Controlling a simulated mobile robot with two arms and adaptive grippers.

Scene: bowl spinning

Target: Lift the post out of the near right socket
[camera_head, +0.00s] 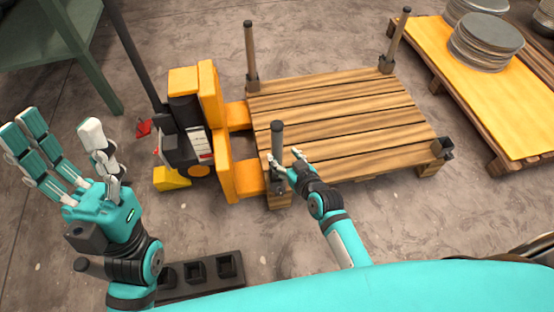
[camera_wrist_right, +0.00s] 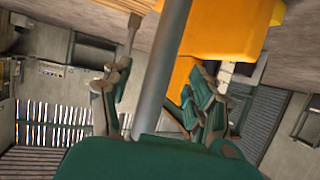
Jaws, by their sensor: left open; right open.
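A wooden pallet (camera_head: 345,110) has corner sockets. Grey posts stand in the far left socket (camera_head: 250,55), the far right socket (camera_head: 396,40) and the near left socket (camera_head: 277,140). The near right socket (camera_head: 442,148) shows no post. My right gripper (camera_head: 287,158) is at the near left post, low down. In the right wrist view this post (camera_wrist_right: 165,75) runs between the spread fingers of my right gripper (camera_wrist_right: 160,98); contact cannot be told. My left gripper (camera_head: 62,128) is open and empty, fingers up, left of the pallet jack.
A yellow pallet jack (camera_head: 213,130) stands against the pallet's left side. A dark block with square holes (camera_head: 228,284) lies at the front left.

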